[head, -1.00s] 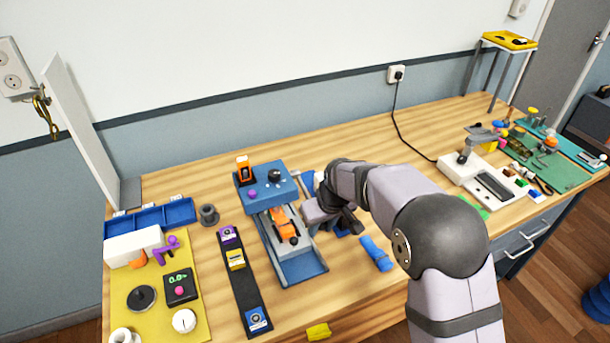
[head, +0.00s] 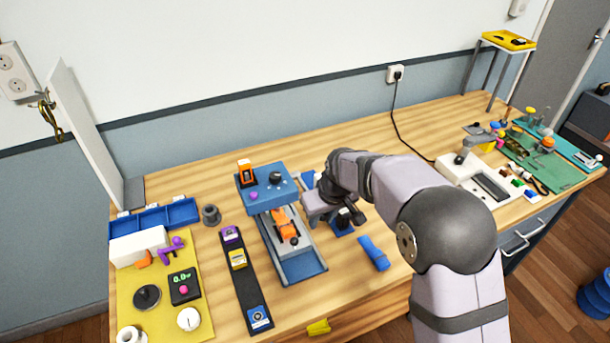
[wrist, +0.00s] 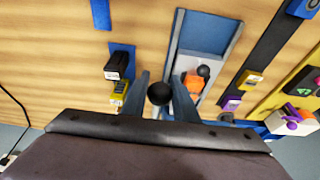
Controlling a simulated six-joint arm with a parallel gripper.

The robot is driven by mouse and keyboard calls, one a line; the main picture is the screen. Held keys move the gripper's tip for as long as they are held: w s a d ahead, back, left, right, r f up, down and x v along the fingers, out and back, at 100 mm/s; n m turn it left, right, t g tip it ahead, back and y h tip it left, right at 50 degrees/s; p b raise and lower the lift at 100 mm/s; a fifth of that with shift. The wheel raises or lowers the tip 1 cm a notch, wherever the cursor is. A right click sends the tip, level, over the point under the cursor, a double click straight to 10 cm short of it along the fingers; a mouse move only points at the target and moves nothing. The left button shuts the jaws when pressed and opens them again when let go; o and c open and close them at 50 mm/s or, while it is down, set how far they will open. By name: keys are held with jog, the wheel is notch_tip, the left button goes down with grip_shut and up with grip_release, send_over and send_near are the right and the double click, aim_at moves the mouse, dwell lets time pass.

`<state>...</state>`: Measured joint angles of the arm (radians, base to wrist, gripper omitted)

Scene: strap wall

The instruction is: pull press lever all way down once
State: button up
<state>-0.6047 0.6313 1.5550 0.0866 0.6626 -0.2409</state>
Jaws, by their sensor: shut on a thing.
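The press stands on a small blue base (head: 343,229) on the table, mostly hidden behind my gripper in the head view. In the wrist view the base (wrist: 123,49) carries a black block (wrist: 118,65) and a yellow part (wrist: 118,94). The round black knob (wrist: 159,93), which looks like the lever's end, sits between my two fingers. My gripper (wrist: 160,85) is shut on this knob; in the head view my gripper (head: 347,214) is over the base. The lever's arm is hidden, so its angle cannot be told.
A blue fixture (head: 268,188) with an orange piece (head: 285,223) on its tray stands close to the left. A rolled blue cloth-like piece (head: 374,253) lies to the front right. A black strip (head: 241,276) and yellow mat (head: 206,325) lie farther left.

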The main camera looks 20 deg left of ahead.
jog(key=shift+w+a+r+p, duration=0.1)
jog(key=shift+r+p, duration=0.6)
jog(key=shift+r, duration=0.2)
jog(key=shift+w+a+r+p, duration=0.1)
jog(key=shift+r+p, duration=0.55)
jog(key=shift+r, duration=0.4)
jog(key=shift+w+a+r+p, duration=0.15)
jog(key=shift+r+p, duration=0.35)
jog(key=shift+p, duration=0.05)
jog(key=shift+w+a+r+p, duration=0.15)
jog(key=shift+w+r+p, duration=0.05)
jog(key=shift+r+p, duration=0.35)
jog(key=shift+w+a+r+p, duration=0.15)
jog(key=shift+r+p, duration=0.35)
jog(key=o, duration=0.7)
jog(key=shift+f, duration=0.1)
